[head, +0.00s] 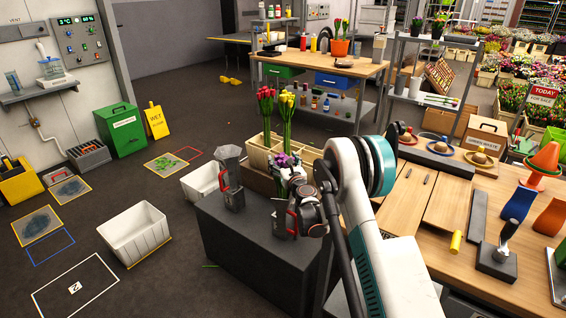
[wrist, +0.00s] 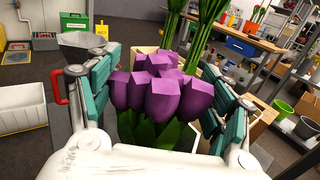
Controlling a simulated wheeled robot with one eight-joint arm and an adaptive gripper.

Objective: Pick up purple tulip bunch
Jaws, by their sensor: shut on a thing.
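The purple tulip bunch (head: 283,159) shows in the head view at the wooden crate (head: 259,158), partly covered by my gripper (head: 290,178). In the wrist view the purple tulip bunch (wrist: 160,92) fills the middle, with blooms toward the camera and green leaves below. The teal fingers of my gripper (wrist: 165,72) stand on both sides of it, shut on the bunch. Its lower stems are hidden. A red tulip bunch (head: 266,98) and a yellow tulip bunch (head: 287,104) stand upright just behind, on long green stems.
A red-handled thing (head: 291,220) is close under my gripper. A white bin (head: 135,232) is on the floor at left. A wooden workbench (head: 450,215) with tools is at right.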

